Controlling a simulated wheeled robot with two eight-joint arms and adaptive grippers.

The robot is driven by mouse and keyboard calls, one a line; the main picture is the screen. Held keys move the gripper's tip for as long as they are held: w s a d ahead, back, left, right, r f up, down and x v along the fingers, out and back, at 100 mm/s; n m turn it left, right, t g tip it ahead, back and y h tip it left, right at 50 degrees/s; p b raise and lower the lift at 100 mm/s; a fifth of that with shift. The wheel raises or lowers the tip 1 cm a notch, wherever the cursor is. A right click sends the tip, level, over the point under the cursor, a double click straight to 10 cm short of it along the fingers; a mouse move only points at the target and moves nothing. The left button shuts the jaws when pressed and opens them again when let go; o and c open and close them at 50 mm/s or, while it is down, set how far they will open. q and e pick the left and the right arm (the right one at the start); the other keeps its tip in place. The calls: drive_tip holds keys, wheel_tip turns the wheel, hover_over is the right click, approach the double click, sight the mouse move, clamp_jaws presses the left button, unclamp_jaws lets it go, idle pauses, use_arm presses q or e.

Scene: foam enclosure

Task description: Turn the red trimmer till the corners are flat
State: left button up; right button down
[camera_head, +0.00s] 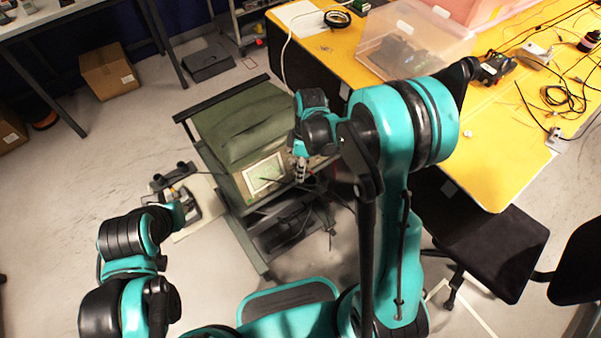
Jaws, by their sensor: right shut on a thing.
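An instrument with a small lit screen (265,174) stands on a dark cart under a green cover (240,125). The picture on the screen is too small to read. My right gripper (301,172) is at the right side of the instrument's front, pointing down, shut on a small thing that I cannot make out. I cannot pick out the red trimmer; the gripper and arm cover part of the front there. My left gripper (171,174) is left of the cart, over the floor, with its dark fingertips apart and nothing seen between them.
A yellow table (490,150) with a clear bin (412,42), cables and small devices is at the right. A black chair (490,250) stands before it. Thin dark leads run near the cart's front. A cardboard box (108,72) lies at the back left; the left floor is mostly free.

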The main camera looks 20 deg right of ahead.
drive_tip(key=shift+n, duration=0.4)
drive_tip(key=c, duration=1.6)
unclamp_jaws()
drive_tip(key=shift+r, duration=0.1)
drive_tip(key=shift+v, duration=3.9)
drive_tip(key=shift+w, duration=0.1)
